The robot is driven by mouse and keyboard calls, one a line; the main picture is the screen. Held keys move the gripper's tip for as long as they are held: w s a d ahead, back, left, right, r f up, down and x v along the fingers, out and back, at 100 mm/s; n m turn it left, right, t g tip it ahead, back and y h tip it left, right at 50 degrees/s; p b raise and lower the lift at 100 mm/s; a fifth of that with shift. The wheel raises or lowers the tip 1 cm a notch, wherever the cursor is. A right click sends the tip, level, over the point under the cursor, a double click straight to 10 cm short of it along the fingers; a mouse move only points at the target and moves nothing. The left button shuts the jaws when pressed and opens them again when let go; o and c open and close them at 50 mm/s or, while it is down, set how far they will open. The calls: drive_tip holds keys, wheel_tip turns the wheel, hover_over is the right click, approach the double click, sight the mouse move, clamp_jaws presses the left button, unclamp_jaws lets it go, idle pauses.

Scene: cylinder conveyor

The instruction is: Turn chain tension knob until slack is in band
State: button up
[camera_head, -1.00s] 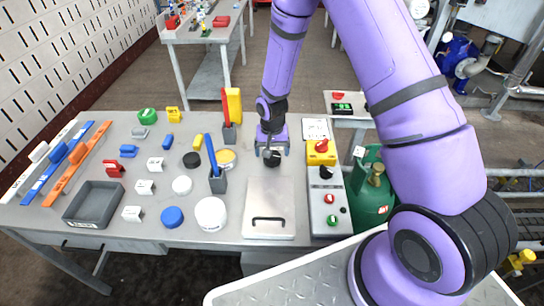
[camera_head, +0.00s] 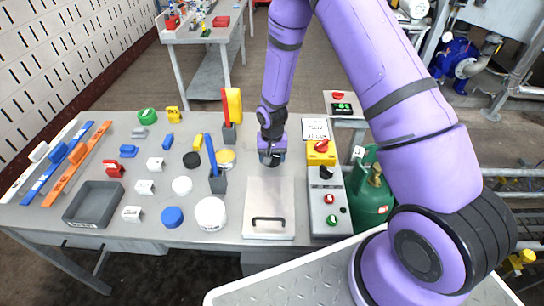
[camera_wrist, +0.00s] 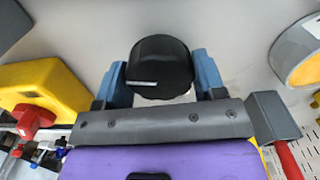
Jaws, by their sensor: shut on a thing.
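The black round knob (camera_wrist: 160,68) with a white line on it sits between the two blue fingers of my gripper (camera_wrist: 160,80) in the wrist view. The fingers are closed on its sides. The white mark is on the left part of its near side. In the head view my gripper (camera_head: 271,158) points down at the table behind the metal plate with a black handle (camera_head: 270,190), and it mostly hides the knob there. I cannot make out a slack band or pointer in these views.
A yellow box with a red knob (camera_head: 321,149) and a grey control panel (camera_head: 328,197) stand right of my gripper. A grey holder with red and yellow tools (camera_head: 229,130) and a yellow-topped disc (camera_head: 226,157) are close on its left. A printed card (camera_head: 316,129) lies behind.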

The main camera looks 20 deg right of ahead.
drive_tip(key=n, duration=0.4)
drive_tip(key=shift+n, duration=0.3)
drive_tip(key=n, duration=1.4)
drive_tip(key=shift+n, duration=0.7)
drive_tip(key=o, duration=0.9)
